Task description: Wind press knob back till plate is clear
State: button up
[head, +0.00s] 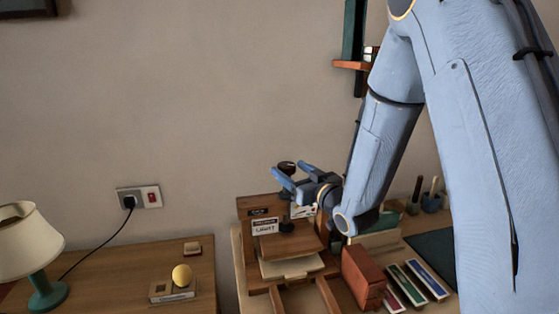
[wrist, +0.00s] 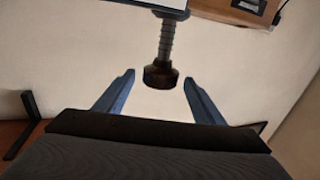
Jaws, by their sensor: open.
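The press (head: 246,210) is a brown wooden frame standing on the desk. Its dark round knob (head: 286,165) sits at the top of the screw. In the wrist view the knob (wrist: 160,76) hangs at the end of the threaded screw (wrist: 166,42). My gripper (head: 289,170) is open at the knob, with its blue fingers either side and apart from it in the wrist view. The brown press plate (head: 290,248) lies low in the frame, just over a pale stack (head: 291,267). Whether they touch is unclear.
A reddish-brown block (head: 363,277) and several coloured narrow boxes (head: 427,279) stand right of the press. A lamp (head: 28,240), a yellow ball (head: 182,275) and a wall socket (head: 138,197) are at the left. A shelf (head: 351,65) hangs above right.

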jog(key=p+x, duration=0.2)
jog(key=x, duration=0.4)
jog(key=shift+w+a, duration=0.2)
jog(key=shift+w, duration=0.15)
jog(key=shift+c, duration=0.3)
jog(key=c, duration=1)
